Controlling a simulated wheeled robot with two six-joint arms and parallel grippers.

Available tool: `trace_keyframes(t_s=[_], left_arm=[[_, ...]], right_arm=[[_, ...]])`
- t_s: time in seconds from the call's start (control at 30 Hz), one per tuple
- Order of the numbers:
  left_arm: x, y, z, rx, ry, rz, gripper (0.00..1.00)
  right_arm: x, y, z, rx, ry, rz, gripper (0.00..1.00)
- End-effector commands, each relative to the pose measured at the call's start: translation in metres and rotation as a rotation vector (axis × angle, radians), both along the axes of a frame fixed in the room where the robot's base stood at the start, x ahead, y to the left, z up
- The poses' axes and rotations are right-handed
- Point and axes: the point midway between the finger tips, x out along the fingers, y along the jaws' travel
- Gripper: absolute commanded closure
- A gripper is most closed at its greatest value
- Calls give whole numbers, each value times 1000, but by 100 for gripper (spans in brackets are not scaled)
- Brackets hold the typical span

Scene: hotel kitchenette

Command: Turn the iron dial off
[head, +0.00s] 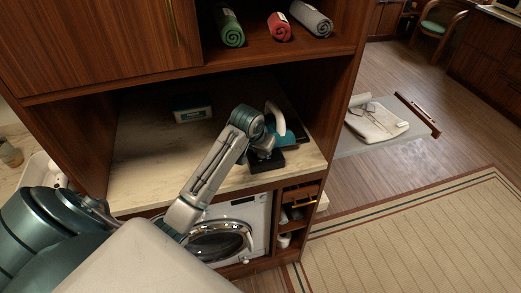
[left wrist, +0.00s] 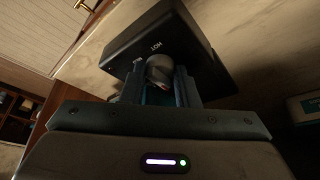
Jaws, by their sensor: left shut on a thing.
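A black box (head: 267,164) with white lettering, one word reading HOT, sits near the front edge of the counter. It also shows in the left wrist view (left wrist: 166,35), where a round grey dial (left wrist: 159,68) stands out from its face. My left gripper (head: 262,151) reaches down to the box, and its fingers (left wrist: 160,88) are shut on the dial from both sides. The dial's pointer setting cannot be read. A teal iron with a white handle (head: 277,119) stands just behind the box, partly hidden by my gripper. My right gripper is not in view.
The pale counter (head: 145,160) is mostly clear left of my arm. A small teal-and-white box (head: 192,114) stands at its back. A shelf with rolled towels (head: 280,27) hangs above.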

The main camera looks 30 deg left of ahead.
Motion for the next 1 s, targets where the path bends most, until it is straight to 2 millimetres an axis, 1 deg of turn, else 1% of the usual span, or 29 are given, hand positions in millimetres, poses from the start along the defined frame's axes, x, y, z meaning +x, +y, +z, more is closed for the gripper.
trace_keyframes(t_s=[0.07, 0.1, 0.17, 0.2, 0.47, 0.57, 0.67, 1.0], left_arm=[[0, 0, 0, 0, 0, 0, 95], [0, 0, 0, 0, 0, 0, 70], [0, 0, 0, 0, 0, 0, 58], [0, 0, 0, 0, 0, 0, 50], [0, 0, 0, 0, 0, -1, 50], [-1, 0, 3, 1, -2, -1, 50], [-5, 0, 14, 2, -5, -1, 50], [-31, -2, 75, 2, -5, -1, 50]], right_arm=[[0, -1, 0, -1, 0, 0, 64], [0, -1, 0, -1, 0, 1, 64], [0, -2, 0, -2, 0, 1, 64], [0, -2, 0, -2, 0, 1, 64], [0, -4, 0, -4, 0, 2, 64], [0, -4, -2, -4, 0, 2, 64], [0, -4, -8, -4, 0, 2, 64], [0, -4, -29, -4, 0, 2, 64]])
